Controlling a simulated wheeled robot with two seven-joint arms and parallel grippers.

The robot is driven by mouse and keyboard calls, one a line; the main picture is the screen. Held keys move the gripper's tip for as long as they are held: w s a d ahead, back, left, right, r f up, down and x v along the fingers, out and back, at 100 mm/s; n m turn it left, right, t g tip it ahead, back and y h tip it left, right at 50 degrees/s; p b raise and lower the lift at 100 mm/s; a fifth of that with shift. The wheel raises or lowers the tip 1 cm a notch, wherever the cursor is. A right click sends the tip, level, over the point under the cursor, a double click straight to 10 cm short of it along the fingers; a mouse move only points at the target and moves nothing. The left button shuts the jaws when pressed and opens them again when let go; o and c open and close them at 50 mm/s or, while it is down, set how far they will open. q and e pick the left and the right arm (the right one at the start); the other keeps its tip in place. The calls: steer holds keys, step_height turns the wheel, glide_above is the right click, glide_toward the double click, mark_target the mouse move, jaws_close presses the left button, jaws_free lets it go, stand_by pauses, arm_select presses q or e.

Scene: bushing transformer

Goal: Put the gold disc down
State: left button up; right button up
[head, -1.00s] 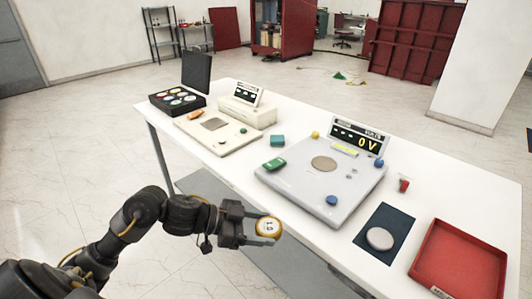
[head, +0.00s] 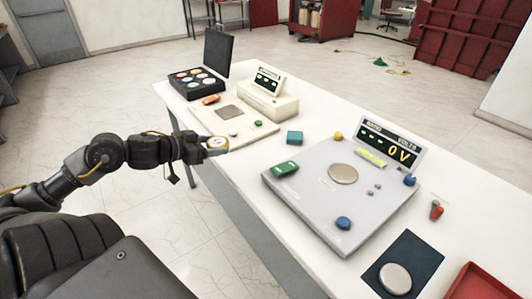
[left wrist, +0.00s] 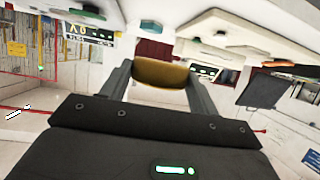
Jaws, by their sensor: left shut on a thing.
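In the left wrist view the gold disc (left wrist: 161,74) shows as a gold-brown edge between the two fingers of my left gripper (left wrist: 160,85). In the head view the gripper and disc are at the table's left front edge, near the cream panel with a grey square (head: 235,128). I cannot tell their exact height above it. My right gripper is not in view.
The white table (head: 222,178) holds a black case of coloured discs (head: 198,85), a cream meter box (head: 266,99), and a grey unit (head: 330,197) with a round metal plate (head: 343,174) and a 0 V display (head: 390,148). A dark mat (head: 410,258) and red tray (head: 480,285) are at right.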

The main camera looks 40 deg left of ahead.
arm_select(q)
steer(key=shift+w+a+r, duration=0.3)
steer(key=shift+w+r, duration=0.05)
steer(key=shift+r, duration=0.25)
steer(key=shift+w+a+r+n+y, duration=0.15)
steer(key=shift+w+r+n+y, duration=0.05)
steer(key=shift+n+y, duration=0.2)
steer(key=shift+s, duration=0.1)
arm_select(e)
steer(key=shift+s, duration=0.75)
